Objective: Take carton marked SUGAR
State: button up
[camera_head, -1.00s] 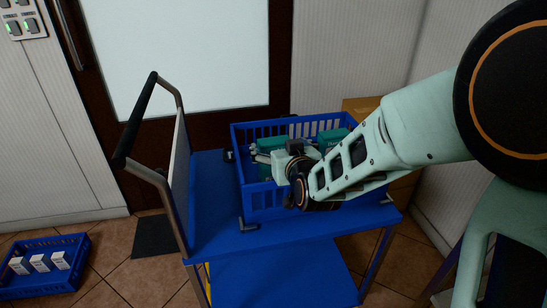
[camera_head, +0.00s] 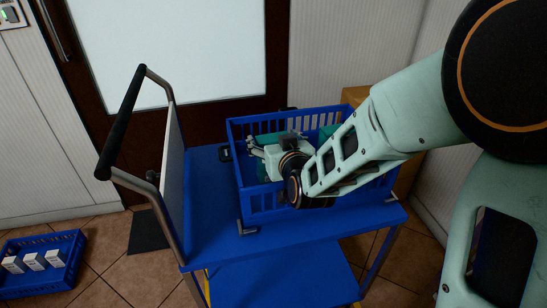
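Green cartons (camera_head: 327,133) stand in the blue crate (camera_head: 290,205) on the cart. My arm and gripper hide much of them, and I cannot read SUGAR on any carton. My gripper (camera_head: 254,145) is inside the crate outline, at its left part, pointing left and close to the green cartons. Its fingers are small and partly hidden, so I cannot tell whether they hold anything.
The crate rests on the blue cart top (camera_head: 215,225), with a black push handle (camera_head: 121,120) at the left. A second blue crate (camera_head: 65,279) with white cartons (camera_head: 34,261) is on the tiled floor. A cardboard box (camera_head: 354,95) stands behind.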

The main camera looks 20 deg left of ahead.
jog(key=shift+r, duration=0.1)
jog(key=c, duration=1.5)
